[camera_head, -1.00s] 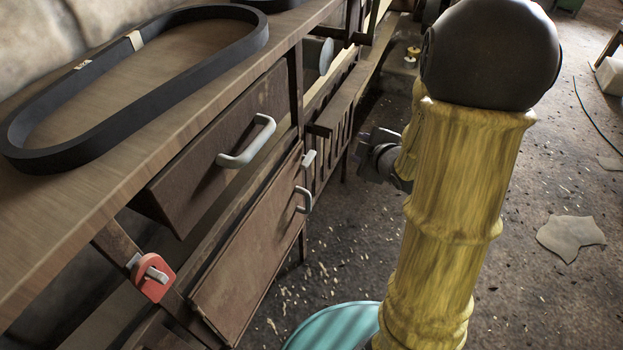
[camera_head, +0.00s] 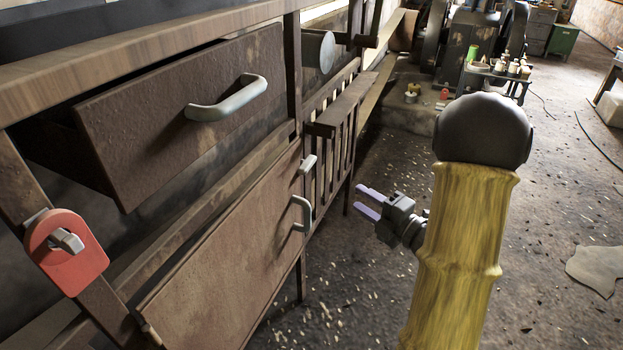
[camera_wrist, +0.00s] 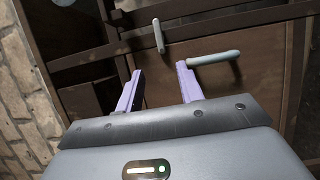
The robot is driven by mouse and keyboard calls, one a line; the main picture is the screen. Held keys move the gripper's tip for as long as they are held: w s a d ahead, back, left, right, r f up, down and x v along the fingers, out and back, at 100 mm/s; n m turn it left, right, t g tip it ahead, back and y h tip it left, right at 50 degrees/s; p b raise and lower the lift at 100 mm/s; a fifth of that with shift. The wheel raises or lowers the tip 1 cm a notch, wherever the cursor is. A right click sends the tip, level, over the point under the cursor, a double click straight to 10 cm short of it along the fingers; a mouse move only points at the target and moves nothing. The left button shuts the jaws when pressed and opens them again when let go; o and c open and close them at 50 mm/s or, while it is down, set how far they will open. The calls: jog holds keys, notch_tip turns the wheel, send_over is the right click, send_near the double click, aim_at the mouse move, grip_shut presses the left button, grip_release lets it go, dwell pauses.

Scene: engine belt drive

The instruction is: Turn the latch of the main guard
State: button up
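The main guard appears to be the rusty hinged panel (camera_head: 225,265) low on the bench front, with a grey handle (camera_head: 303,214) near its right edge. A small pale latch (camera_head: 308,164) sits at the panel's upper right corner, above the handle. In the wrist view the latch (camera_wrist: 158,36) stands out ahead, between the lines of the fingers, and the handle (camera_wrist: 213,58) lies to its right. My gripper (camera_head: 368,203) is open and empty, to the right of the latch and apart from it. Its lilac fingers (camera_wrist: 158,72) point toward the panel.
A partly open drawer (camera_head: 175,120) with a grey handle (camera_head: 228,98) juts out above the panel. A red plate with a grey knob (camera_head: 67,262) is on the frame at left. A slatted rack (camera_head: 335,130) stands beyond the latch.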

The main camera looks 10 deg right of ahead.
aim_at(310, 167)
jog(key=shift+r, duration=0.1)
jog(key=b+x, duration=0.3)
jog(key=x, duration=1.4)
jog(key=shift+w+b, duration=0.25)
jog(key=shift+b, duration=0.15)
grip_shut()
